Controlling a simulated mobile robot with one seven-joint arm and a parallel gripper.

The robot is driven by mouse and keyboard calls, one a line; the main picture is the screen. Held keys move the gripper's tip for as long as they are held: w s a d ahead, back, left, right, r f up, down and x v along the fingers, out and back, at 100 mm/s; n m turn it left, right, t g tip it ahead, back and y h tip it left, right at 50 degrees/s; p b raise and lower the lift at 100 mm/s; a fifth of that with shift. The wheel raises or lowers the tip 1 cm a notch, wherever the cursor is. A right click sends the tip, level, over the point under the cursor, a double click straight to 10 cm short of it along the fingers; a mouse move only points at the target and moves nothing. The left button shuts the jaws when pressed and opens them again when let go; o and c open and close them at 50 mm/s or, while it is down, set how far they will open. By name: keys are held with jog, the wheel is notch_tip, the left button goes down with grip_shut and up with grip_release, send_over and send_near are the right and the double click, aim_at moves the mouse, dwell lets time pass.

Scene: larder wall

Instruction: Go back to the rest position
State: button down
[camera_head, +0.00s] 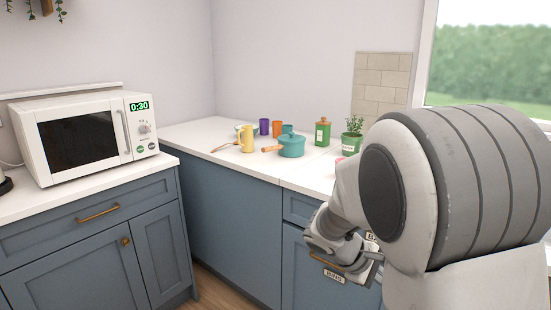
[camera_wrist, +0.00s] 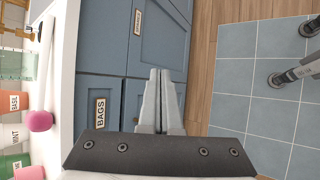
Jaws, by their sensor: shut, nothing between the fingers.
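My gripper (camera_wrist: 163,76) is shut in the wrist view, its two fingers together with nothing between them. It hangs in front of the blue cabinet fronts, beside the counter edge and over the wooden floor. In the head view my arm fills the right side and its wrist is low, in front of the lower cabinet; the fingertips are hard to make out there.
The white counter (camera_wrist: 65,80) holds labelled pots and a pink ball (camera_wrist: 39,121). In the head view a teal pot (camera_head: 291,146), yellow jug (camera_head: 247,139), green canister (camera_head: 322,132) and potted plant (camera_head: 352,141) stand there. A microwave (camera_head: 85,136) reads 0:30. Drawer handles protrude.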

jog(key=s+a+r+m+t+y, duration=0.2)
jog(key=s+a+r+m+y, duration=0.25)
jog(key=s, duration=0.45)
jog(key=s+a+r+m+t+y, duration=0.2)
jog(key=s+a+r+m+y, duration=0.3)
jog(key=s, duration=0.5)
notch_tip(320, 180, up, 19)
jog(key=a+n+p, duration=0.1)
jog(key=p, duration=1.7)
jog(key=shift+r, duration=0.2)
jog(key=shift+h, duration=0.25)
